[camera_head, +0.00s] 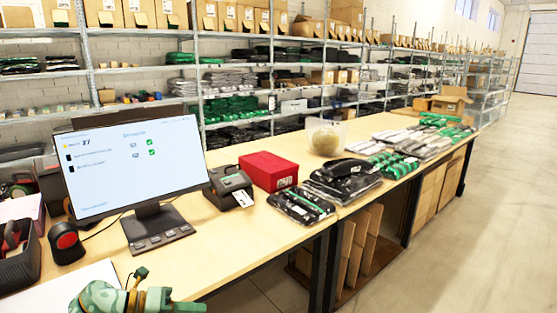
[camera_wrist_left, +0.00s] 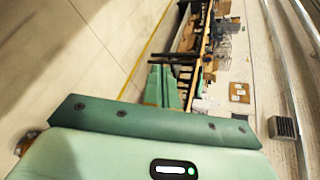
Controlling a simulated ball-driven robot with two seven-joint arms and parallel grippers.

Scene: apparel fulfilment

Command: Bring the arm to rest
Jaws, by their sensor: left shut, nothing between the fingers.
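My left gripper (camera_head: 188,306) shows at the bottom left of the head view, a green wrist and hand low in front of the packing table's near edge. It is shut and empty. In the left wrist view its green fingers (camera_wrist_left: 164,86) are together beyond the green palm, with nothing held. The floor and the shelving area appear tilted behind them. My right gripper is in neither view.
The wooden table (camera_head: 245,231) carries a monitor (camera_head: 130,165), a label printer (camera_head: 229,187), a red box (camera_head: 268,171), bagged dark garments (camera_head: 300,207) and a clear bowl (camera_head: 325,138). Stocked shelves stand behind. Open floor (camera_head: 470,240) lies at right.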

